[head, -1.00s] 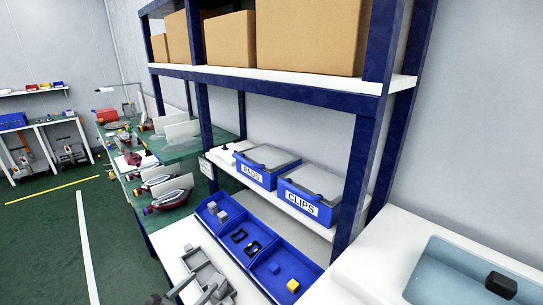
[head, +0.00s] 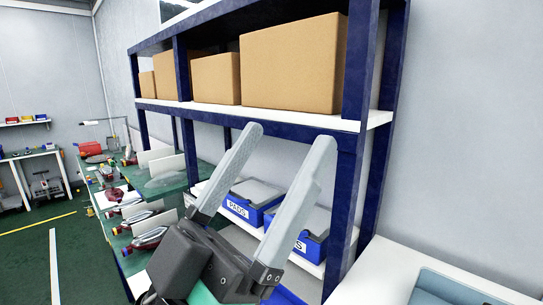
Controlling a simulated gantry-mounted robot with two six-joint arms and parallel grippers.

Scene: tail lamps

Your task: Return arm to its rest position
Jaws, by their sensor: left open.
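My left gripper (head: 272,172) is raised in the lower middle of the head view, close to the camera. Its two long grey fingers point up and stand wide apart, with nothing between them. My right gripper is not in view.
A blue shelf rack (head: 352,160) holds cardboard boxes (head: 292,62) on its upper shelf. A blue PADS bin (head: 240,208) and a partly hidden second bin (head: 312,246) sit lower. A light blue tray (head: 450,288) is at bottom right. Green benches with lamps (head: 148,238) stand left.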

